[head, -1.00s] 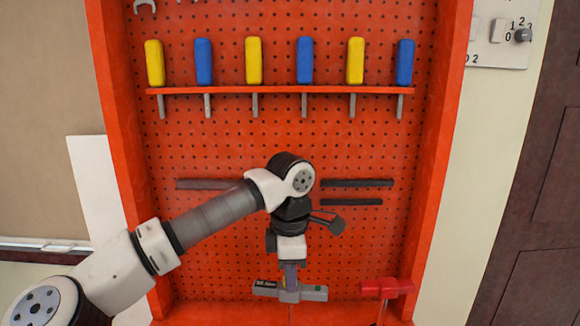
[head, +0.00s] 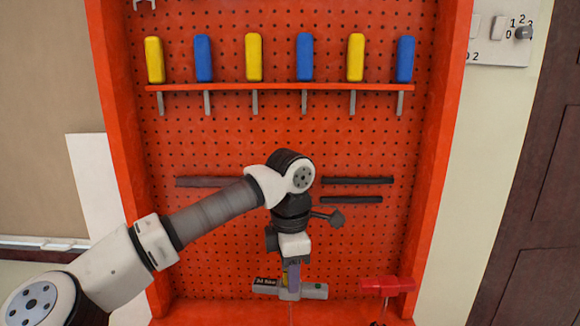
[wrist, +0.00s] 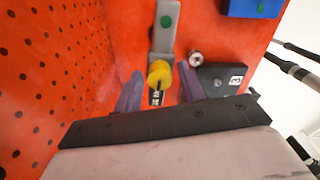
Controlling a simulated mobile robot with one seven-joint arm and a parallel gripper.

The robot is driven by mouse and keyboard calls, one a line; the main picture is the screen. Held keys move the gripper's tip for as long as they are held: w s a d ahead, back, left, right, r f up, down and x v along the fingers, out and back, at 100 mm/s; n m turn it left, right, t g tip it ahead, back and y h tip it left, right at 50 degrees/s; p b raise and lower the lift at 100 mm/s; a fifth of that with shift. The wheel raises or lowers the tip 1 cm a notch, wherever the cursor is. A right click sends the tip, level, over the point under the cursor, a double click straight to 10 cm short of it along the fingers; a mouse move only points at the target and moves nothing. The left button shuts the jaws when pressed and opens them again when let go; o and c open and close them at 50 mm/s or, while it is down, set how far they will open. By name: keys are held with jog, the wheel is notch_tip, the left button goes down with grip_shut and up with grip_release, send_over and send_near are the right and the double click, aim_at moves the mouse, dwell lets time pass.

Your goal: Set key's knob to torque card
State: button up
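The key is a grey bar with a green dot (head: 317,290), low on the red board in the head view. A black label (head: 265,282) with small white writing, too small to read surely, is at its left end. In the wrist view the key's grey body (wrist: 163,38) leads down to a yellow knob (wrist: 159,73) with a black-and-white marked strip below it. My gripper (head: 291,284) is at the key, pointing down. In the wrist view its two purple fingers (wrist: 160,85) stand either side of the knob, with gaps showing. I see no clear torque card.
A black block (wrist: 218,80) with a white tag reading 3 is right of the knob. A blue part (wrist: 255,6) is above it. A red hammer-like tool (head: 387,285) stands right of the key. Yellow and blue handled tools hang on a red shelf (head: 280,88) above.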

jog(key=n+b, duration=0.1)
jog(key=n, duration=0.4)
jog(key=shift+f+b, duration=0.15)
jog(key=shift+b, duration=0.2)
jog(key=n+b, duration=0.1)
jog(key=n, duration=0.3)
jog(key=shift+n, duration=0.3)
jog(key=c, duration=0.6)
jog(key=shift+c, duration=0.2)
jog(key=shift+r, duration=0.2)
jog(key=m+p, duration=0.1)
jog(key=m, duration=0.4)
jog(key=m+p, duration=0.1)
jog(key=m, duration=0.5)
